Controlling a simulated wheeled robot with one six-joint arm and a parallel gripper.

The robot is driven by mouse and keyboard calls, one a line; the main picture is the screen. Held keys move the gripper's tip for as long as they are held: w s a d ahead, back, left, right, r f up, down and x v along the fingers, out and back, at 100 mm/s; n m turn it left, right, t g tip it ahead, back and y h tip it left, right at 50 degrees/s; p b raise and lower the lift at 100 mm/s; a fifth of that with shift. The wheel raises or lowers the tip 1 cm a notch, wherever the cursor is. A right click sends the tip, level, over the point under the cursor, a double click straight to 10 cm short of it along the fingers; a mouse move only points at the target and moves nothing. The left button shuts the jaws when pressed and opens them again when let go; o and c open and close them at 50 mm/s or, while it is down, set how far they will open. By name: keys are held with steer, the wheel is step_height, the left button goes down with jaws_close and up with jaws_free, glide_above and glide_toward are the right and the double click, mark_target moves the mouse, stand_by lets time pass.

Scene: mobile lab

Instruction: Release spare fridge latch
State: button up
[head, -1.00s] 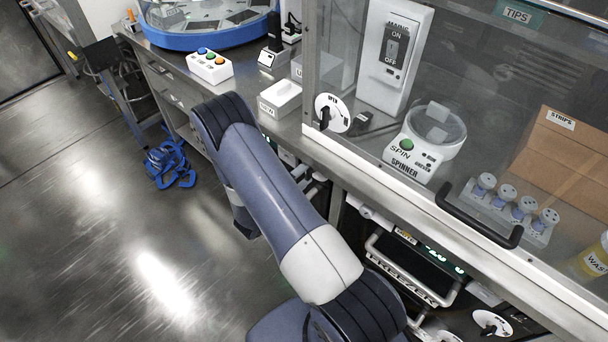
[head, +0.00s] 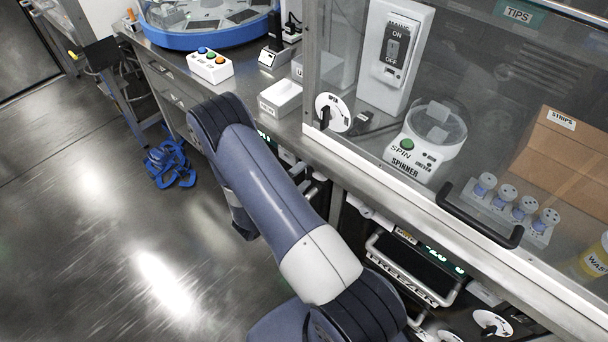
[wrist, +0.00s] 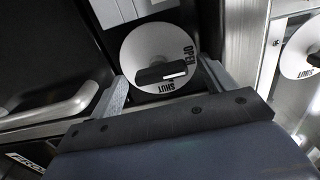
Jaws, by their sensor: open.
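A white round latch dial (wrist: 139,44) with a black bar handle (wrist: 160,73) shows in the wrist view, marked OPEN at its right and SHUT below the bar. The bar lies nearly level, with a pale mark toward its right end. My gripper (wrist: 162,72) is open, one finger on each side of the bar. I cannot tell whether either finger touches it. The gripper is hidden in the head view. No label naming this dial's door as the spare fridge is readable.
A second dial (wrist: 301,48) stands at the right in the wrist view, and a grey door handle (wrist: 60,115) at the left. In the head view, the freezer handle (head: 408,277) and a low dial (head: 492,323) sit under the bench. Blue straps (head: 170,163) lie on the open floor.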

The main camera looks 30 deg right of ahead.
steer(key=v, duration=1)
steer(key=shift+b, duration=0.3)
steer(key=x, duration=1)
steer(key=shift+d+p, duration=0.35)
steer(key=shift+w, duration=0.1)
